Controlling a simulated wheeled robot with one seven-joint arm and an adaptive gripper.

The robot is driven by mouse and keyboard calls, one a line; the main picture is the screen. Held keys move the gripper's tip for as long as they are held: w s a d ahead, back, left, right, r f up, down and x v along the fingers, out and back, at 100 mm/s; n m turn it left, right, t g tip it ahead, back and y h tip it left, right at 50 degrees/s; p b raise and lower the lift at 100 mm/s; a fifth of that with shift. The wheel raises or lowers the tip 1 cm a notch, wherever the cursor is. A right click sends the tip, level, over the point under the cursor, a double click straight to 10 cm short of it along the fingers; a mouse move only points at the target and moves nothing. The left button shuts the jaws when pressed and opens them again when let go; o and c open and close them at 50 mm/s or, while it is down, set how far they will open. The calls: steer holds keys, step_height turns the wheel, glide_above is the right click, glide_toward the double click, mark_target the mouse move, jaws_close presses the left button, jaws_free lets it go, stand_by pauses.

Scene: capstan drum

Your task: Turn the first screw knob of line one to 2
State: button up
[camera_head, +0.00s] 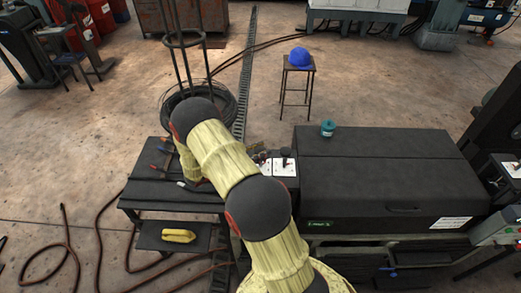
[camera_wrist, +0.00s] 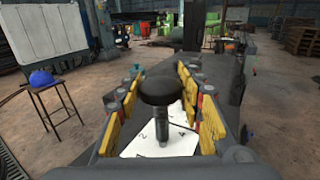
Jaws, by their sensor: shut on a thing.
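A black screw knob (camera_wrist: 160,91) with a round head on a dark stem stands in the middle of the wrist view. It rises from a white plate (camera_wrist: 178,146) printed with black numerals, among them a 2 and a 4. The yellow-padded fingers of my gripper (camera_wrist: 161,84) are on either side of the knob, shut on it. The pointer and its exact setting are hard to make out. In the head view the white plate (camera_head: 285,169) with dark knobs lies right of my arm, which hides my gripper there.
A long black case (camera_head: 380,165) stands right of the plate, with a teal roll (camera_head: 328,128) on top. A dark bench (camera_head: 150,190) with tools is at left. A blue cap (camera_head: 300,57) sits on a stool behind. Hoses cross the floor at left.

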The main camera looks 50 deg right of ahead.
steer(key=n+t+p, duration=0.1)
steer(key=n+t, duration=0.1)
steer(key=t, duration=0.2)
steer(key=n+t+h, duration=0.1)
steer(key=n+t, duration=0.2)
steer(key=t, duration=0.1)
steer(key=shift+s+p, duration=0.1)
steer(key=shift+p, duration=0.3)
steer(key=n+t, duration=0.3)
steer(key=t, duration=0.1)
steer(key=shift+t+y, duration=0.3)
steer(key=shift+t, duration=0.1)
steer(key=shift+n+t+y, duration=0.6)
steer(key=shift+n+t, duration=0.5)
steer(key=shift+t, duration=0.2)
steer(key=shift+n+t, duration=0.3)
steer(key=shift+t, duration=0.1)
steer(key=o, duration=1.1)
steer(key=shift+o, duration=0.2)
steer(key=v, duration=1.2)
steer(key=shift+d+r, duration=0.1)
